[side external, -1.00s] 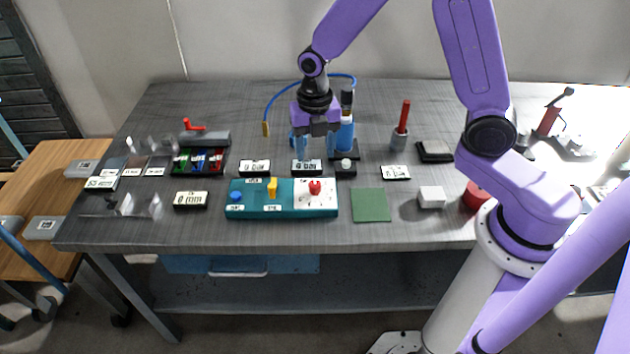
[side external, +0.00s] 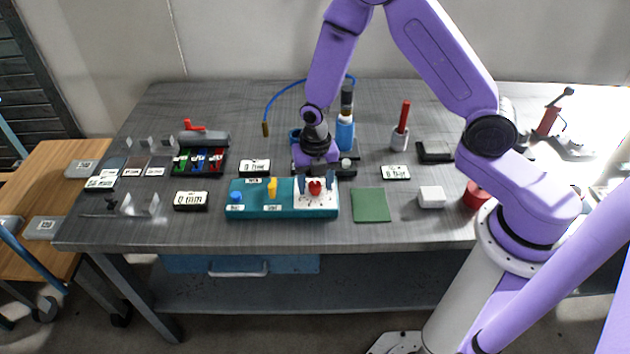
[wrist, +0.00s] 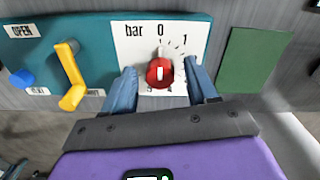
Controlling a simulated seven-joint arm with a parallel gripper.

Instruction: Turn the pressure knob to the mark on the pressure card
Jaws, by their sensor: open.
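The red pressure knob (side external: 315,188) sits on a white dial plate at the right end of the teal panel (side external: 250,211). In the wrist view the knob (wrist: 160,72) shows a white pointer line, roughly upright toward the 0, on a dial marked "bar". My gripper (wrist: 161,88) is open, with one blue finger on each side of the knob and visible gaps between. In the side view my gripper (side external: 315,184) is low over the dial. A white card (side external: 396,172) right of the gripper seems to read bar; its figures are too small to read surely.
A yellow lever (side external: 272,188) and a blue knob (side external: 236,197) share the panel. A green mat (side external: 370,205) and a white block (side external: 431,197) lie to the right. A blue bottle (side external: 345,133) stands behind my gripper. The front table strip is clear.

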